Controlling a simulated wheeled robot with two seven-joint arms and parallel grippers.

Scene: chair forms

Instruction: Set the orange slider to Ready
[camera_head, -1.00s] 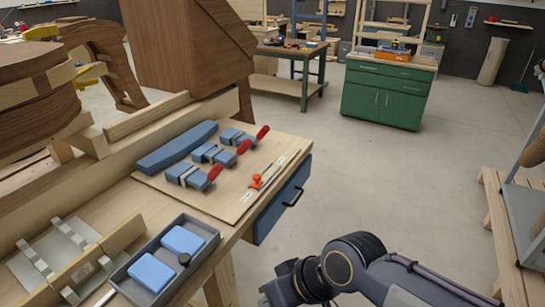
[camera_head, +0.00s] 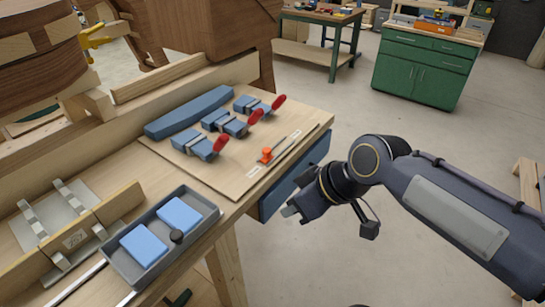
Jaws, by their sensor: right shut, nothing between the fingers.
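The orange slider (camera_head: 266,155) sits near the front end of a thin dark slot (camera_head: 285,146) on the wooden board (camera_head: 215,179). A small white label (camera_head: 254,170) lies by the near end of the slot and another (camera_head: 295,134) by the far end; their words are too small to read. My right gripper (camera_head: 288,211) is in front of the bench's blue drawer, below and to the right of the slider and apart from it. It is shut and empty, and its fingertips are small in view. My left gripper is not in view.
Several blue clamps with red handles (camera_head: 221,143) stand on the board beside the slider. A grey tray (camera_head: 205,230) with two blue blocks lies nearer on the bench. The blue drawer (camera_head: 300,177) is under the board's right edge. Open floor lies to the right.

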